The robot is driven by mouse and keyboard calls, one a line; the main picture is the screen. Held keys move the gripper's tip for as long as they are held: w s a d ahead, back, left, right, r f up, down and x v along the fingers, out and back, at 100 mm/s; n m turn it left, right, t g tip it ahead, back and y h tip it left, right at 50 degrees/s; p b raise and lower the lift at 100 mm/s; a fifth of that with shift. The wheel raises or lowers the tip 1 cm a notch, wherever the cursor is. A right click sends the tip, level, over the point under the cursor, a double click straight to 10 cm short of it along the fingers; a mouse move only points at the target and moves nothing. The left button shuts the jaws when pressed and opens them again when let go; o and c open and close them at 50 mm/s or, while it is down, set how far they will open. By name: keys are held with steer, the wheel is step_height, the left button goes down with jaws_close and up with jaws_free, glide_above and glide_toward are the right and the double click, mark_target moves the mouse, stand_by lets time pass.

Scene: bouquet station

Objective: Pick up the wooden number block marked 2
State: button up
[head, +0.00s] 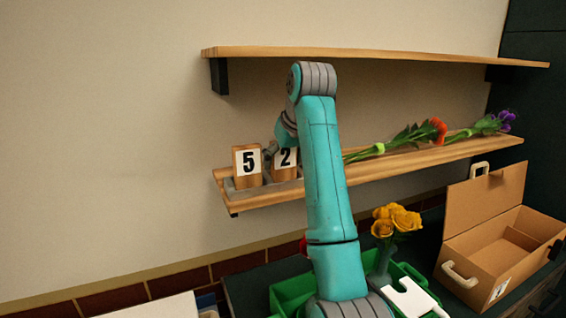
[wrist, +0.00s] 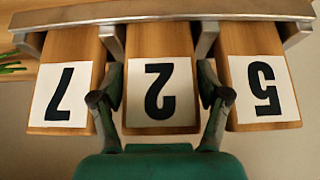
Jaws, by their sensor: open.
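The wooden number block marked 2 (wrist: 160,50) is in the middle of the wrist view, upside down, between the open fingers of my gripper (wrist: 160,103). One finger is on each side of it, and whether they touch it cannot be told. In the head view the 2 block (head: 286,160) stands on the lower shelf, partly covered by my arm. The block marked 5 (head: 248,160) stands to its left; it also shows in the wrist view (wrist: 255,45). The block marked 7 (wrist: 70,55) is on its other side and is hidden by my arm in the head view.
The blocks stand in a grey metal holder (wrist: 160,10) on the lower shelf (head: 410,160). An upper shelf (head: 400,56) runs above. Red and purple flowers lie to the right. Yellow roses (head: 396,219), a green crate (head: 290,294) and an open cardboard box (head: 490,245) are below.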

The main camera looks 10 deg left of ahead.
steer(key=c, duration=0.8)
steer(key=shift+r, duration=0.15)
